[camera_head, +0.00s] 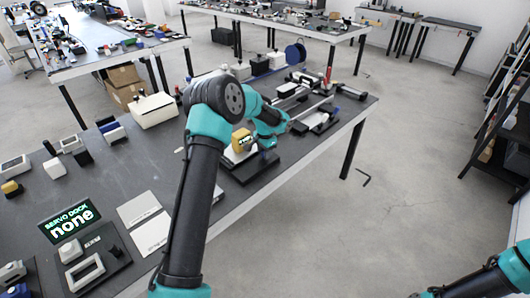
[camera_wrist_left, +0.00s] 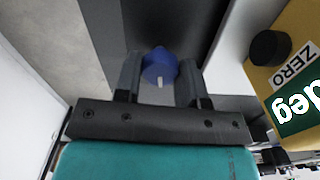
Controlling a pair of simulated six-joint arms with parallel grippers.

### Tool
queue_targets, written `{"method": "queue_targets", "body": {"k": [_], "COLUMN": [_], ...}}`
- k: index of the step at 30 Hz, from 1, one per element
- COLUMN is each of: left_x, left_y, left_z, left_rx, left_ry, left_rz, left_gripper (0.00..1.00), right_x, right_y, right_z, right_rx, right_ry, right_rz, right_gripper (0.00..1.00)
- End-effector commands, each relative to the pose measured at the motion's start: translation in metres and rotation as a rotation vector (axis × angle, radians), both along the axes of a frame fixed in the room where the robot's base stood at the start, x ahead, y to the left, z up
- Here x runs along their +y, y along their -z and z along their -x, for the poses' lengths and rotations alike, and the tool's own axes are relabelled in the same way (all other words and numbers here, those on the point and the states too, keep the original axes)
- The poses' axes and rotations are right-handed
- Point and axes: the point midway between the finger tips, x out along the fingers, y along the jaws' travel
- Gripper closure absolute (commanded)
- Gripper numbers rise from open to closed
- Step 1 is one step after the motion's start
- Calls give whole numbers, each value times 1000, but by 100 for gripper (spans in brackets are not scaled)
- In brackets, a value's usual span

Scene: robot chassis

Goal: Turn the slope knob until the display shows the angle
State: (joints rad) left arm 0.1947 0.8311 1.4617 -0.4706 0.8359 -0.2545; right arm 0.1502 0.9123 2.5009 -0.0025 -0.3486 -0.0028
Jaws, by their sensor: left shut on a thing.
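The blue slope knob (camera_wrist_left: 159,66) with a white mark sits between the two fingers of my left gripper (camera_wrist_left: 160,78), which is shut on it. A yellow display unit (camera_wrist_left: 292,60) is at the right of the left wrist view, with a black button and a "ZERO" label.
A servo dock (camera_head: 70,222) reading "none" stands at the left of the bench, with white plates (camera_head: 138,209) beside it. A white box (camera_head: 154,110) and several small tools lie behind. The open floor is right of the bench.

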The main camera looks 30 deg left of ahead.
Motion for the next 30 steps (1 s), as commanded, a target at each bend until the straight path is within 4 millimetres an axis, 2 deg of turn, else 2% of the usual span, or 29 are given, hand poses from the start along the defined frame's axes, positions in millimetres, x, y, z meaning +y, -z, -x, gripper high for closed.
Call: {"method": "queue_targets", "body": {"k": [8, 30], "left_x": [0, 0], "left_y": [0, -1], "left_z": [0, 0], "left_rx": [-1, -1], "left_ry": [-202, -902], "left_rz": [0, 0], "left_gripper": [86, 86], "right_x": [0, 0], "right_y": [0, 0], "right_z": [0, 0], "right_rx": [0, 0], "right_ry": [0, 0], "right_rz": [0, 0], "right_gripper": [100, 100]}}
